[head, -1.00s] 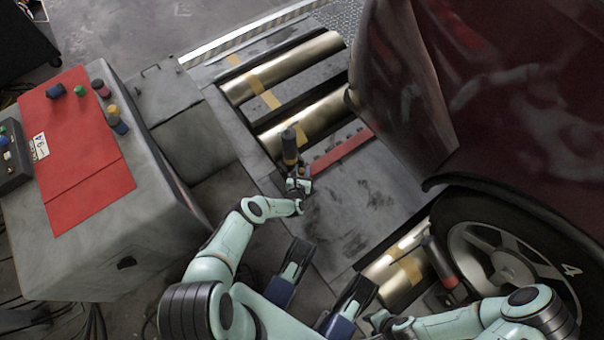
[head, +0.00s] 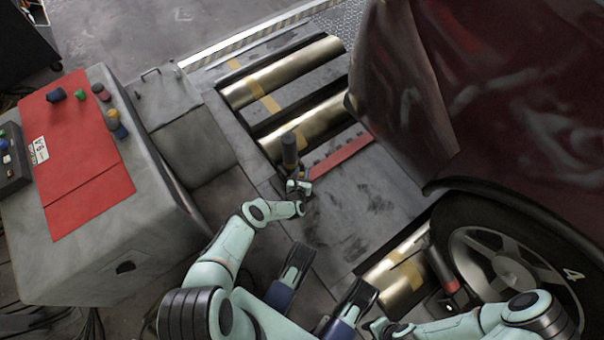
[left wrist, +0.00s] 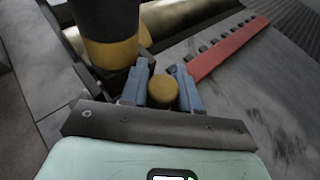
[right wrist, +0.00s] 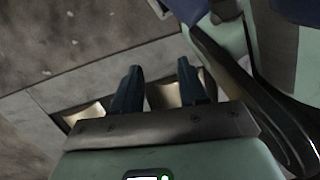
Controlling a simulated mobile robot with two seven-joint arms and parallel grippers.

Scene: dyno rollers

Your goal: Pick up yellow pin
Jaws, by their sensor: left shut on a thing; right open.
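The yellow pin (left wrist: 163,92) shows as a short round yellow piece between the fingers of my left gripper (left wrist: 162,88) in the left wrist view. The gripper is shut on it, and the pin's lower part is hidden. In the head view my left gripper (head: 298,187) is just below a dark upright post (head: 289,150), above the grey plate; the pin is too small to make out there. My right gripper (right wrist: 157,90) is open and empty in the right wrist view, with gold rollers (right wrist: 165,97) behind its fingers.
A red-topped cabinet (head: 120,235) with several coloured pieces stands at the left. A red toothed bar (head: 342,157) lies right of the post. A dark red car (head: 500,110) and its wheel (head: 500,258) fill the right. A red-banded post (head: 443,268) stands by the wheel.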

